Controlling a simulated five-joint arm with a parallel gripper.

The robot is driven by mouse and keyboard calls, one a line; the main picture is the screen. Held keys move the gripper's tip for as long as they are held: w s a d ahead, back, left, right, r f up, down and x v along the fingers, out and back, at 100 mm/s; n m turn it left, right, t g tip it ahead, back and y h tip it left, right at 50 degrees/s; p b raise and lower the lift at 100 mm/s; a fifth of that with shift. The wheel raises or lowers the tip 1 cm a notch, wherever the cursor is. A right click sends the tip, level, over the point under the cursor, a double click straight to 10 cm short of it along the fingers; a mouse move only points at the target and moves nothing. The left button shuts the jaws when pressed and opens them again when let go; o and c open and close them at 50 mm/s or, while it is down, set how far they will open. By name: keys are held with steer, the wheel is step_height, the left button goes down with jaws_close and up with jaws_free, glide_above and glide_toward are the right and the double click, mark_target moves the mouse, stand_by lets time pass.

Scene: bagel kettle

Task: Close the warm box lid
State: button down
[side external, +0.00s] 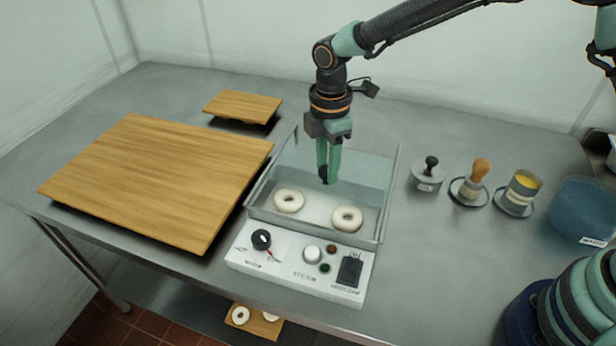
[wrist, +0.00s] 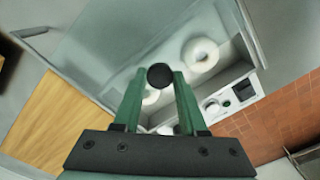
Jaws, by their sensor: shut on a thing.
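The warm box (side external: 377,240) stands on the counter, with a white control panel (side external: 300,262) at its front. Its clear lid (side external: 372,168) shows as a glassy sheet over the back part of the box; its exact tilt is hard to tell. Two pale bagels, a left one (side external: 289,200) and a right one (side external: 347,218), lie inside near the front. My gripper (side external: 327,178) points down over the middle of the box, shut on a round black knob (wrist: 160,76). The knob sits between the fingertips in the wrist view. The lid (wrist: 105,50) also shows there.
A large wooden board (side external: 150,180) lies left of the box, and a small board (side external: 242,105) lies behind it. A black-handled tool (side external: 430,172), a brush (side external: 476,175), a yellow-filled cup (side external: 522,188) and a blue tub (side external: 582,210) stand to the right.

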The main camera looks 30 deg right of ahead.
steer(key=s+a, duration=0.6)
steer(key=shift+s+a, duration=0.15)
steer(key=shift+a, duration=0.05)
steer(key=shift+r, duration=0.1)
steer(key=shift+c, duration=2.3)
jaws_free()
steer(key=shift+r, duration=0.1)
step_height(320, 180, up, 12)
steer(key=shift+d, duration=0.1)
